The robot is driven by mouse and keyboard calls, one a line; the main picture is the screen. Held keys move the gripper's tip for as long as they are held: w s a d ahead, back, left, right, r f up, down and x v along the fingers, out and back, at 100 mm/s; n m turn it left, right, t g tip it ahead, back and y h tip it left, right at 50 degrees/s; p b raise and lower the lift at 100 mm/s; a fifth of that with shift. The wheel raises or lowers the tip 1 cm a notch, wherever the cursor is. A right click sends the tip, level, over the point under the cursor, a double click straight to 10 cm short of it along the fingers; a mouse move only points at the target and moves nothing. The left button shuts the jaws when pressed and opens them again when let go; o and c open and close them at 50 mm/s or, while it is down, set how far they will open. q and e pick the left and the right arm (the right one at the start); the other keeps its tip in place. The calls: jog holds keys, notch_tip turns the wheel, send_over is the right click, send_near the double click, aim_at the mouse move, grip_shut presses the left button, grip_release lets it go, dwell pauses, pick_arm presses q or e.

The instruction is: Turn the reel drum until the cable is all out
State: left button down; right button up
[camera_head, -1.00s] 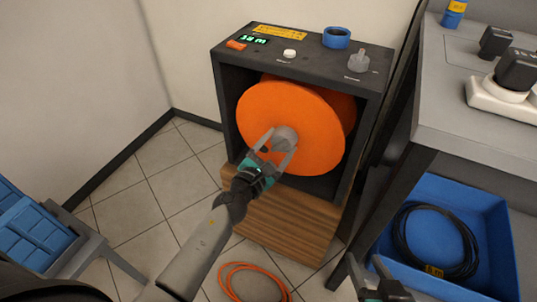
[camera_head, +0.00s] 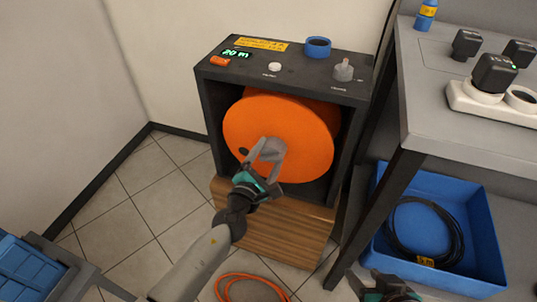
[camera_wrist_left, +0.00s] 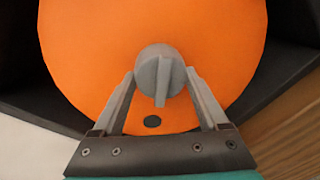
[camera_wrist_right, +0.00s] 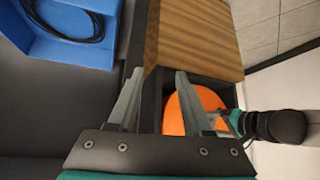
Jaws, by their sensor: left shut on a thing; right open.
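The orange reel drum (camera_head: 300,150) sits in a dark open-fronted cabinet (camera_head: 345,88). A grey hub knob (camera_wrist_left: 160,75) sticks out of its face, with a dark hole (camera_wrist_left: 152,122) in the drum face just below it in the left wrist view. My left gripper (camera_head: 267,150) is shut on the knob, a finger on each side. A green display (camera_head: 236,53) on the cabinet top reads 20 m. Orange cable (camera_head: 250,276) lies looped on the floor in front. My right gripper (camera_head: 385,285) is open and empty, low at the right; it shows closer in the right wrist view (camera_wrist_right: 155,95).
A wooden block (camera_head: 270,225) supports the cabinet. A grey table (camera_head: 440,110) with chargers and a power strip stands right. Below it is a blue crate (camera_head: 480,225) holding black cable. Blue boxes (camera_head: 25,270) stand lower left.

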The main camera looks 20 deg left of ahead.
pick_arm(q)
grip_release()
jog(key=s+a+r+p, duration=0.1)
jog(key=s, duration=1.4)
jog(key=shift+a+p, duration=0.35)
jog(key=shift+a, duration=0.05)
pick_arm(e)
jog(key=s+d+g, duration=0.1)
jog(key=s+d+r+g+h, duration=0.1)
jog(key=s+d, duration=0.1)
jog(key=shift+s+d+m+g, duration=0.2)
jog(key=shift+m+g, duration=0.1)
jog(key=shift+g, duration=0.1)
